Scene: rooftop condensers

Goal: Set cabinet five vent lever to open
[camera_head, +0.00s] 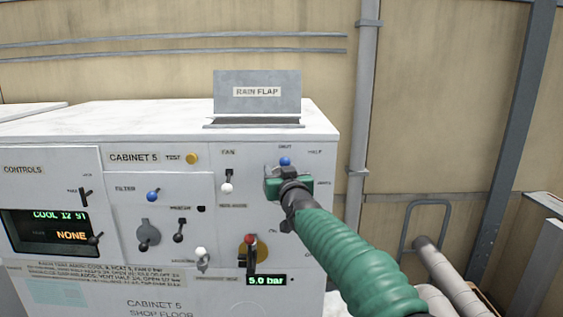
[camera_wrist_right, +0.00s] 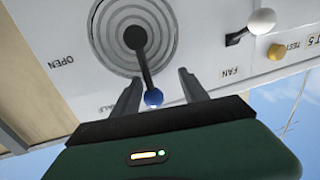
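The cabinet 5 (camera_head: 155,300) stands in front of me. Its vent lever is a dark arm with a blue ball knob (camera_head: 285,161), also seen in the right wrist view (camera_wrist_right: 153,97). The lever pivots on a grey ringed dial (camera_wrist_right: 108,22). Its knob points up in the head view, by the top label, not toward OPEN. My right gripper (camera_head: 284,168) is at the dial and hides most of it in the head view. In the right wrist view its fingers (camera_wrist_right: 159,90) are apart, one on each side of the knob, with gaps. My left gripper is not in view.
A fan lever with a white knob (camera_head: 227,187) is left of the dial. A red-knobbed lever (camera_head: 250,240) sits below, above a 5.0 bar display (camera_head: 266,281). The rain flap (camera_head: 257,92) stands on top. A pipe (camera_head: 365,100) runs up the wall.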

